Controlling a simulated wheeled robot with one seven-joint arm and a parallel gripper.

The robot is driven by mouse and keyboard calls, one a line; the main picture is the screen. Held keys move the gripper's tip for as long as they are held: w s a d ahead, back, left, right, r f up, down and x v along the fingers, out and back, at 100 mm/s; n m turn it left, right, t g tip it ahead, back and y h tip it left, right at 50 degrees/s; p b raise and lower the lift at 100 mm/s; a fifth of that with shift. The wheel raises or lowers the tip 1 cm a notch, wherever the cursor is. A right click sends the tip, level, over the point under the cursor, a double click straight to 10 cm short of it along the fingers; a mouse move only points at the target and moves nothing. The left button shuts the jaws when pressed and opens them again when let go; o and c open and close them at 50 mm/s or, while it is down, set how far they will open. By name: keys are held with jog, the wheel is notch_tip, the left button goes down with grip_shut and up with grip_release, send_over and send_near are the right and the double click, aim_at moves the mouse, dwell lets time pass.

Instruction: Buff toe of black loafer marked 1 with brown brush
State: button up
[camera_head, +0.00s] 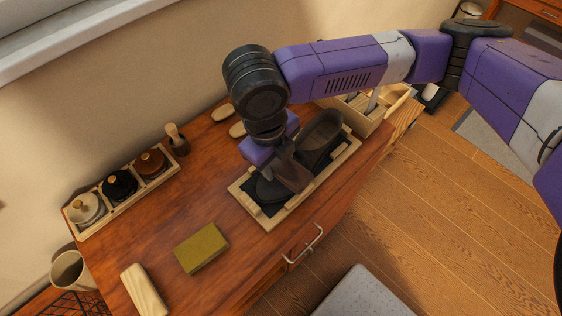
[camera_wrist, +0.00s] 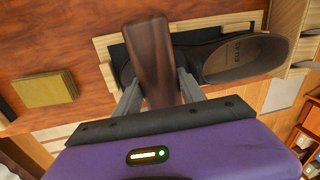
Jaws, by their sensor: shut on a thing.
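The black loafer (camera_head: 321,132) lies in a pale wooden tray (camera_head: 267,223) with a dark lining on the cabinet top. Its open heel end points to the upper right, its toe to the lower left. In the wrist view the loafer (camera_wrist: 243,57) shows its insole with small, unreadable lettering; I cannot make out a number 1. My gripper (camera_wrist: 160,92) is shut on the brown brush (camera_wrist: 148,55), one finger on each side. In the head view the brush (camera_head: 293,177) is over the toe part; whether it touches is unclear. The arm and brush partly hide the shoe.
A yellow-green block (camera_head: 202,248) and a pale wooden piece (camera_head: 144,289) lie at the front left. A rack of lidded jars (camera_head: 121,186) and a small brush in a dark holder (camera_head: 176,139) stand along the wall. A wooden box (camera_head: 372,107) stands beyond the tray.

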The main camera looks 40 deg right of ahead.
jog(key=shift+w+a+r, duration=0.1)
jog(key=shift+w, duration=0.7)
jog(key=shift+s+d+f, duration=0.1)
jog(key=shift+s+f, duration=0.05)
jog(key=shift+s, duration=0.9)
jog(key=shift+s+d+f, duration=0.1)
jog(key=shift+s+f, duration=0.05)
jog(key=shift+s, duration=0.85)
jog(key=shift+w+a+r, duration=0.1)
jog(key=shift+w, duration=0.95)
jog(key=shift+w+a+r, duration=0.1)
jog(key=shift+w, duration=0.9)
jog(key=shift+s+d+f, duration=0.1)
jog(key=shift+s, duration=1.9)
jog(key=shift+w, duration=2)
jog(key=shift+s+f, duration=0.1)
jog(key=shift+s, duration=1.05)
jog(key=shift+s+d, duration=0.1)
jog(key=shift+s, duration=0.8)
jog(key=shift+w+r+p, duration=0.2)
jog(key=shift+w+p, duration=0.15)
jog(key=shift+w, duration=0.7)
jog(key=shift+w+f, duration=0.1)
jog(key=shift+w, duration=0.9)
